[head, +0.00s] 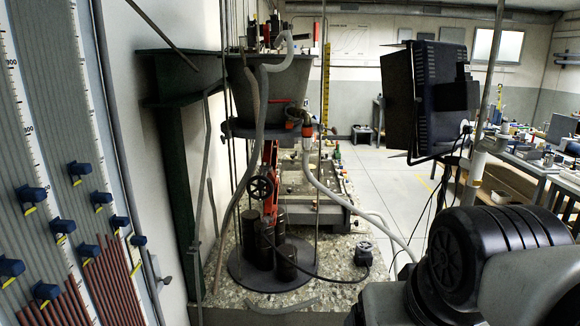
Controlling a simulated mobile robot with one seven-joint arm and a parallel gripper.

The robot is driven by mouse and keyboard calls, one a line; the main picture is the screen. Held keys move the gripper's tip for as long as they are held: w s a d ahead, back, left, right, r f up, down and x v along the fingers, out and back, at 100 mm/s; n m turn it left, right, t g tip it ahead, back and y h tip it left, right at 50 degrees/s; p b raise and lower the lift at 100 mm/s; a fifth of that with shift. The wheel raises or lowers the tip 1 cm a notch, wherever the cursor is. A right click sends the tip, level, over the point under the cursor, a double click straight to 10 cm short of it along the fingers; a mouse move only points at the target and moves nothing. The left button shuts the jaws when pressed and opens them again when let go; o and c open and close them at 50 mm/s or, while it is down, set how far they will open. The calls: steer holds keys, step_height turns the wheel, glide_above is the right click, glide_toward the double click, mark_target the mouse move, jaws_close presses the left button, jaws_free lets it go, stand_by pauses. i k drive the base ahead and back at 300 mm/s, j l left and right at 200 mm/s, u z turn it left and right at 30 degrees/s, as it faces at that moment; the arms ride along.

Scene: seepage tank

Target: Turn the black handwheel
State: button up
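The black handwheel (261,188) is small and spoked, and stands near the middle of the head view. It is on the front of an upright red frame, below a large dark hopper-shaped vessel. Its face is turned roughly towards the camera, and no gripper is near it. My gripper is not in view. Only thick black and grey links of my arm show at the lower right, well apart from the wheel.
Dark cylinders (286,260) stand on a round dark plate (248,277) below the wheel. Hoses (334,200) hang around the frame. A gauge board (60,150) lines the left, and a dark lamp panel (428,95) stands at right. Open floor (392,180) lies behind.

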mark_target(260, 187)
steer(key=i+l, duration=0.25)
steer(key=i, duration=0.2)
steer(key=i+l+u, duration=0.1)
steer(key=i+l, duration=0.15)
steer(key=i, duration=0.2)
